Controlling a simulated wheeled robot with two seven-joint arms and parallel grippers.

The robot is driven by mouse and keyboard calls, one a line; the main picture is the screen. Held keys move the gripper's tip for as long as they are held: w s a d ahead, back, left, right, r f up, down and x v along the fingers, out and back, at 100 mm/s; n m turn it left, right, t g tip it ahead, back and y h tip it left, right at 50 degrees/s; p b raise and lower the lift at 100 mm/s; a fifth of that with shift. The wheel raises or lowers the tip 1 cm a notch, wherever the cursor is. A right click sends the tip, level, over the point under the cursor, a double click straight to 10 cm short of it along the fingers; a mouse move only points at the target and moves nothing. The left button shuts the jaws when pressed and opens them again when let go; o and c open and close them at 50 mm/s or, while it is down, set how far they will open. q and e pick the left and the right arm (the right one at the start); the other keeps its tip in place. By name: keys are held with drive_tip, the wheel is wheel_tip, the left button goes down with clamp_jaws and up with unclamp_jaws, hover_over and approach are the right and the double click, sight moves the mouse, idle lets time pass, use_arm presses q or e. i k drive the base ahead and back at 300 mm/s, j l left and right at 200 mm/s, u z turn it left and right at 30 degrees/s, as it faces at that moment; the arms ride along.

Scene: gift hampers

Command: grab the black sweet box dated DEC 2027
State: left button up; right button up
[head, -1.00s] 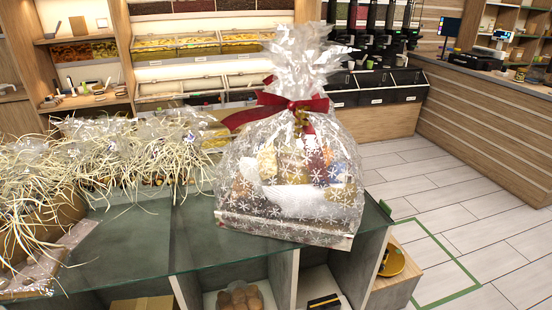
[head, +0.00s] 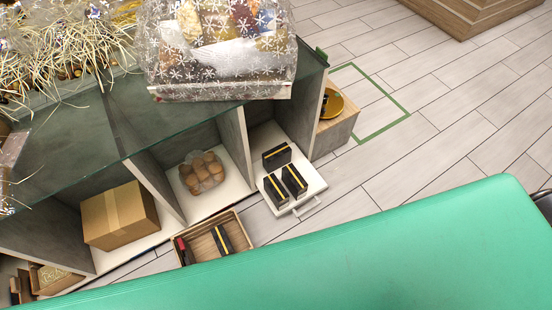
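Three small black boxes with yellow bands are in the head view on a white pull-out tray (head: 312,184) of the lowest shelf. One box (head: 276,157) lies toward the back. Two more, a left one (head: 275,191) and a right one (head: 294,181), sit side by side nearer the front. Another black box with a yellow band (head: 221,240) is in a wooden crate (head: 240,228) to the left. No date can be read on any of them. Neither of my grippers is in view.
A glass-topped counter (head: 80,130) with a wrapped hamper (head: 215,50) stands above the shelves. Cubbies hold a cardboard box (head: 118,215) and a bag of round brown items (head: 201,172). A red item (head: 183,250) is in the crate.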

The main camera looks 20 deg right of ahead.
sight(278, 156)
drive_tip(key=i+l+u, duration=0.15)
drive_tip(key=l, duration=0.7)
drive_tip(key=i+l+u, duration=0.2)
drive_tip(key=l, duration=0.65)
drive_tip(key=l+u, duration=0.15)
drive_tip(key=l, duration=0.65)
